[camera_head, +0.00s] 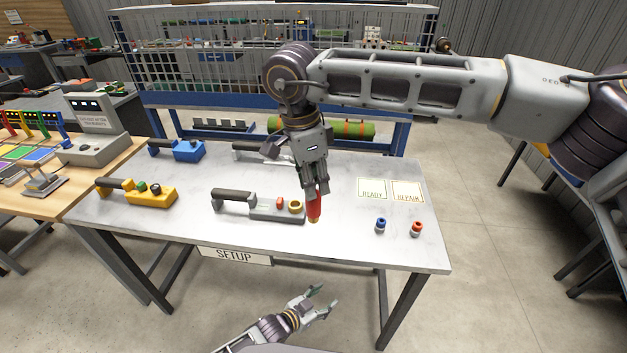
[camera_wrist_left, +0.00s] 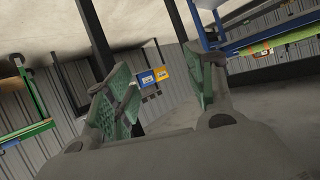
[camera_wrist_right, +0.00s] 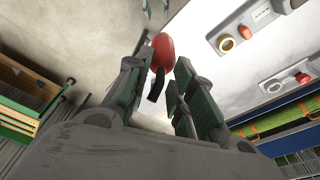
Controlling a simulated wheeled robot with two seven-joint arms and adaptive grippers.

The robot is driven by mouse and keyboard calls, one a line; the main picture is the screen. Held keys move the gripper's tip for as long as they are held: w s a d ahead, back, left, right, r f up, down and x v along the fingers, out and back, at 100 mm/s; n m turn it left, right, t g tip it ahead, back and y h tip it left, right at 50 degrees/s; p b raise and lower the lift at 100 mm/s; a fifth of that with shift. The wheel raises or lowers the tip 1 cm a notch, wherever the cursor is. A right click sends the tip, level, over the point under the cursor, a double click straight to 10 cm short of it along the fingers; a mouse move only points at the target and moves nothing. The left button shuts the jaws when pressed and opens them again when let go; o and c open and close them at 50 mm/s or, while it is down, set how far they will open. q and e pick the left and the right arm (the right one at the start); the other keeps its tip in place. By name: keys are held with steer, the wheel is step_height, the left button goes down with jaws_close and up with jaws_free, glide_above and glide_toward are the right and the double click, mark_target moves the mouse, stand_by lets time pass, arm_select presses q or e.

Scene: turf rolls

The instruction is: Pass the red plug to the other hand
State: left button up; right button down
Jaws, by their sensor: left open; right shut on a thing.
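The red plug (camera_head: 314,208) hangs upright from my right gripper (camera_head: 315,190), above the table near its front edge. In the right wrist view the red plug (camera_wrist_right: 162,52) shows between the fingertips, with a dark strip below it. My right gripper is shut on it. My left gripper (camera_head: 318,297) is open and empty, low in front of the table and below its top. In the left wrist view its two green-padded fingers (camera_wrist_left: 165,92) are wide apart with nothing between them. The two grippers are well apart.
On the table (camera_head: 345,240) are a grey handled device (camera_head: 265,207), a yellow one (camera_head: 150,193), a blue one (camera_head: 185,150), and small blue (camera_head: 380,225) and orange (camera_head: 417,228) plugs. READY (camera_head: 372,188) and REPAIR (camera_head: 408,191) cards lie at right. Open floor lies in front.

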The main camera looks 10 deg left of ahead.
arm_select(q)
steer(key=s+a+f+n+g+y, duration=0.25)
steer(key=s+a+f, duration=0.25)
steer(key=a+f, duration=0.5)
steer(key=s+a+f+n+g+y, duration=0.1)
steer(key=s+a+f+y, duration=0.35)
steer(key=f, duration=0.85)
steer(key=s+a+f+n+g, duration=0.1)
steer(key=s+a+f, duration=0.3)
steer(key=s, duration=0.5)
steer(key=s+a+f+g+y, duration=0.1)
steer(key=s+a+f+g, duration=0.1)
steer(key=s, duration=0.8)
steer(key=s+a+f+n+g, duration=0.1)
steer(key=s+a+f, duration=0.4)
steer(key=s, duration=0.5)
steer(key=shift+a+f+n+g, duration=0.35)
steer(key=shift+f+g, duration=0.4)
steer(key=shift+f, duration=0.2)
